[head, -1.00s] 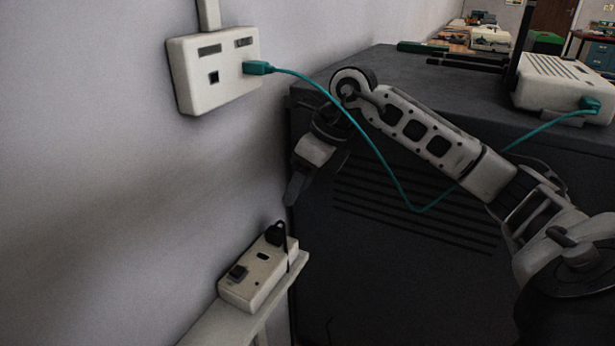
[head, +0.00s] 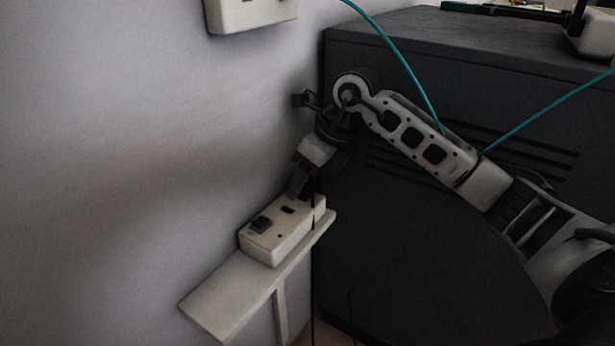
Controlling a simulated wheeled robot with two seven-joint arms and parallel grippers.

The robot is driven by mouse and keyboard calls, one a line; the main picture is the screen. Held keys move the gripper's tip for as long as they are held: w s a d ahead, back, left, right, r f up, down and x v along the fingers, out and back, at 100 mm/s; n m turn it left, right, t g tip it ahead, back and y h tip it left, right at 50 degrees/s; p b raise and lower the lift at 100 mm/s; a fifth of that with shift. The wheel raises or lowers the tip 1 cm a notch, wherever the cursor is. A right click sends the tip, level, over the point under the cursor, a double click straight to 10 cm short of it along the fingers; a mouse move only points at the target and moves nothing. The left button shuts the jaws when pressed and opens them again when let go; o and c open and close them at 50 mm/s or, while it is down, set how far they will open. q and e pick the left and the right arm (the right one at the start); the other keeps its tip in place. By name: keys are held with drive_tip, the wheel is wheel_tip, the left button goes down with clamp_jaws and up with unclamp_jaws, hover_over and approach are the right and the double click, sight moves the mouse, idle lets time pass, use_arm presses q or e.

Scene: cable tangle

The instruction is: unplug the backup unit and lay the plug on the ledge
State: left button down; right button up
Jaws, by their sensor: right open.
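A cream socket block (head: 283,240) sits on a pale ledge (head: 222,293) fixed along the wall. A black rocker-like piece (head: 261,225) is on its near end and a dark slot (head: 287,210) is in its middle. My right gripper (head: 297,192) points down at the block's far end, with open jaws around or just above the spot of the black plug. The gripper hides that plug, and contact cannot be told. A thin black cord (head: 314,210) runs down past the block's far right corner. The near part of the ledge is bare. My left gripper is out of view.
A large dark cabinet (head: 400,235) with vent slots stands right of the ledge. A teal cable (head: 392,50) hangs across its front, behind my right arm. A wall box (head: 252,14) and a pale unit (head: 592,35) on the cabinet are cut off by the frame.

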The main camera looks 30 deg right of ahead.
clamp_jaws()
drive_tip(key=shift+r, duration=0.25)
drive_tip(key=shift+r+p, duration=1.35)
drive_tip(key=shift+r, duration=0.05)
drive_tip(key=c, duration=0.8)
unclamp_jaws()
clamp_jaws()
